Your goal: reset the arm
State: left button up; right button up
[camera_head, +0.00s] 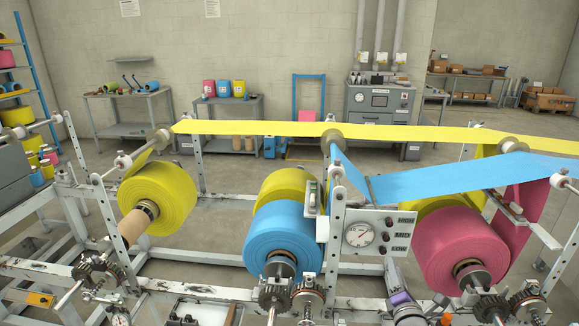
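What looks like my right gripper (403,302), grey with a purple part, shows at the bottom edge right of centre. It is in front of the machine frame, between the blue and pink rolls. Its fingertips are too small and cut off to tell whether they are open or shut. I cannot make out my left gripper in this view.
A yellow roll (165,197), a blue roll (285,238) and a pink roll (460,250) hang on the white frame. Yellow film (270,128) and blue film (450,180) stretch across. A gauge panel (375,233), gears and shafts crowd the front. Benches stand behind.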

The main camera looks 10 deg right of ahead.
jog(key=s+a+f+m+g+y+p, duration=0.2)
jog(key=s+a+m+g, duration=0.4)
jog(key=s+a+m, duration=0.3)
jog(key=s+a+f+m+g+y+p, duration=0.2)
jog(key=s+a+m+g, duration=0.3)
jog(key=s+a+m, duration=0.4)
jog(key=s+m+p, duration=0.1)
jog(key=s+m, duration=0.3)
jog(key=s, duration=0.5)
jog(key=shift+f+m+g, duration=0.35)
jog(key=shift+m+g, duration=0.05)
